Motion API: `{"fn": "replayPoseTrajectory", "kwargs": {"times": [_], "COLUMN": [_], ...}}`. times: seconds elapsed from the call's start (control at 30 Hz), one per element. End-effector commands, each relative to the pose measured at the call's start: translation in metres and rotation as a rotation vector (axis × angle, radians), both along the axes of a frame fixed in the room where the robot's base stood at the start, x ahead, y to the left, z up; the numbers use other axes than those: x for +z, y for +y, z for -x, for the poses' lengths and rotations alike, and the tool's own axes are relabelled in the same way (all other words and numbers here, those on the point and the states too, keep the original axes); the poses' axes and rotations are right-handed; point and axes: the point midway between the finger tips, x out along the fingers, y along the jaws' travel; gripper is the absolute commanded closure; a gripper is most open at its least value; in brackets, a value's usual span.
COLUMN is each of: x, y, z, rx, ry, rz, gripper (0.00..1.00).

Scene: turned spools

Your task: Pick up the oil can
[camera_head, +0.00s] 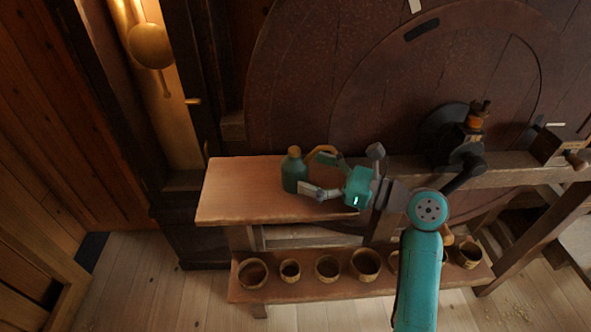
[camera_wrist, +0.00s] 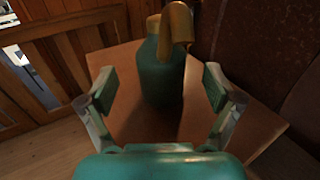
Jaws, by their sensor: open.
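The oil can (camera_head: 292,176) has a dark green body and a yellowish-brown cap and handle or spout. It stands upright on the wooden bench top (camera_head: 240,188). My gripper (camera_head: 318,177) is open just to the right of the can in the head view. In the wrist view the can (camera_wrist: 161,78) stands ahead, between the lines of the two open fingers, with its brown top at the upper edge. My gripper (camera_wrist: 158,88) shows there with a finger on each side and no clear contact with the can. The can's far side is hidden.
A lower shelf (camera_head: 400,281) holds several small wooden cups (camera_head: 327,268). A large dark round wheel (camera_head: 300,80) stands behind the bench, with a black crank (camera_head: 459,180) at right. The bench top left of the can is bare.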

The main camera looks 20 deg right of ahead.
Motion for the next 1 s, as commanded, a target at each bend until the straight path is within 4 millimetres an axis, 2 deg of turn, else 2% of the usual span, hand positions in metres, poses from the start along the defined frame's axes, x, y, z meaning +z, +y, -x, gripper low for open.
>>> {"fn": "replayPoseTrajectory", "kwargs": {"times": [0.23, 0.57, 0.6, 0.63, 0.83, 0.87, 1.0], "x": [0.003, 0.003, 0.003, 0.003, 0.003, 0.003, 0.004], "y": [0.023, 0.029, 0.029, 0.029, 0.029, 0.029, 0.029], "z": [-0.026, -0.032, -0.032, -0.032, -0.032, -0.032, -0.032], "rx": [0.003, 0.001, 0.001, 0.000, 0.000, 0.000, 0.000], "ry": [0.001, 0.000, -0.001, -0.001, -0.001, -0.001, -0.001], "rz": [-0.001, 0.000, -0.001, -0.001, -0.001, -0.001, 0.000], "gripper": [0.10, 0.10, 0.12, 0.20, 0.70, 0.75, 0.75]}}
